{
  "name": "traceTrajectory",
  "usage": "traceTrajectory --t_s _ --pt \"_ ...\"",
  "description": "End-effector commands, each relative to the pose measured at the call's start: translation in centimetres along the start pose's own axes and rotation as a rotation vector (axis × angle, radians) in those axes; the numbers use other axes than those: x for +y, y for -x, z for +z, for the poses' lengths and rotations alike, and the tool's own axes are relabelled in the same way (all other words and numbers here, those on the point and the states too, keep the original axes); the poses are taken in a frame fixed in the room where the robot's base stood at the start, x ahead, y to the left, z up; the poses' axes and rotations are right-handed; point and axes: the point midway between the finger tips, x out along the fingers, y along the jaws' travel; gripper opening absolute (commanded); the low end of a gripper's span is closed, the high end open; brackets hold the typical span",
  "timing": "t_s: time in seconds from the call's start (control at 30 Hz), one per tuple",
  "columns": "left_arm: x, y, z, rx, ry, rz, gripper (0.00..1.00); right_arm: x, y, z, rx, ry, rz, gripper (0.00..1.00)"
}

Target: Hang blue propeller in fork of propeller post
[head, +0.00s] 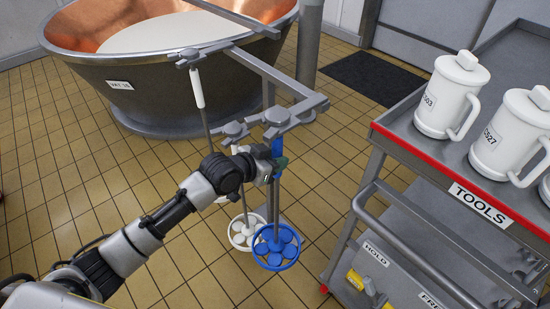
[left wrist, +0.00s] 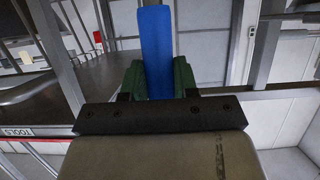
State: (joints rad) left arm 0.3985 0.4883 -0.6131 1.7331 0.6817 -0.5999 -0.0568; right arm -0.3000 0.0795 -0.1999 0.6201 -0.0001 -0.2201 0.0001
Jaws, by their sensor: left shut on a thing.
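The blue propeller (head: 277,250) hangs upright, its round bladed head low above the tiled floor. My left gripper (head: 278,161) is shut on its blue handle, just below the grey fork arm of the propeller post (head: 305,106). In the left wrist view the blue handle (left wrist: 157,50) stands between the green fingers (left wrist: 158,82). The handle's top meets a grey cap at the fork in the head view; I cannot tell whether it rests in the fork. My right gripper is not in view.
A copper vat (head: 150,95) stands behind. A tool cart (head: 400,150) with white lidded jugs (head: 452,95) stands on the right.

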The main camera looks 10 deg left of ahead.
Motion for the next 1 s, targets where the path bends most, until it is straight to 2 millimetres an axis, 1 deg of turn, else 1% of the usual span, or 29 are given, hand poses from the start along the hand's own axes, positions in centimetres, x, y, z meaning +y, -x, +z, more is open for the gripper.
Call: traceTrajectory --t_s 0.23,0.27,0.4,0.43,0.47,0.77,0.87,1.0 --pt "0.0 0.0 -0.2 0.004 -0.001 0.000 0.00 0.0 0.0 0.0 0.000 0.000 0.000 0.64" --pt "0.0 0.0 -0.2 0.004 -0.001 0.000 0.31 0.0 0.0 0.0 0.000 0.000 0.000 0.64" --pt "0.0 0.0 -0.1 0.002 0.000 0.000 0.52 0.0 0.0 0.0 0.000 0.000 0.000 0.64" --pt "0.0 0.0 -0.1 0.002 0.000 0.000 0.57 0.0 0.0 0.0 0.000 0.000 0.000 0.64" --pt "0.0 0.0 -0.1 0.002 0.000 0.000 0.59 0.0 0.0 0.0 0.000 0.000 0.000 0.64" --pt "0.0 0.2 0.3 -0.006 0.001 0.000 0.59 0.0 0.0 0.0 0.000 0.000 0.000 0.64" --pt "-0.1 1.2 0.2 -0.004 -0.001 -0.001 0.59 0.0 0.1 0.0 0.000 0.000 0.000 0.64" --pt "0.0 3.8 0.2 -0.004 -0.002 -0.001 0.59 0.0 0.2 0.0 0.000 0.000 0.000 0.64"
